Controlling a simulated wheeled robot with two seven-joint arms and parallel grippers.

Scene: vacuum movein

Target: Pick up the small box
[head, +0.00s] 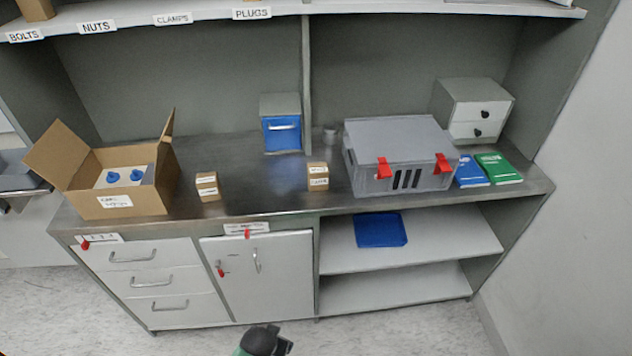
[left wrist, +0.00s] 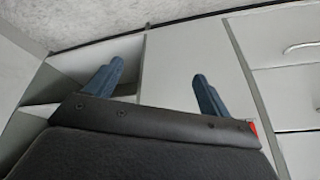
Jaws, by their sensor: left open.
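Two small cardboard boxes with white labels stand on the dark counter in the head view: one small box (head: 207,186) beside the large open carton, the other small box (head: 317,176) left of the grey case. I cannot tell which one is meant. My left gripper (left wrist: 158,70) shows in the left wrist view, its two blue fingers apart with nothing between them. Behind it are the cabinet fronts, away from the boxes. My right gripper is not in view.
The open carton (head: 115,181) holds blue-knobbed parts. A grey case (head: 398,155) with red latches, a blue-fronted bin (head: 281,124), a small drawer unit (head: 474,110) and books (head: 499,168) share the counter (head: 255,200). A blue tray (head: 380,230) lies on the shelf below.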

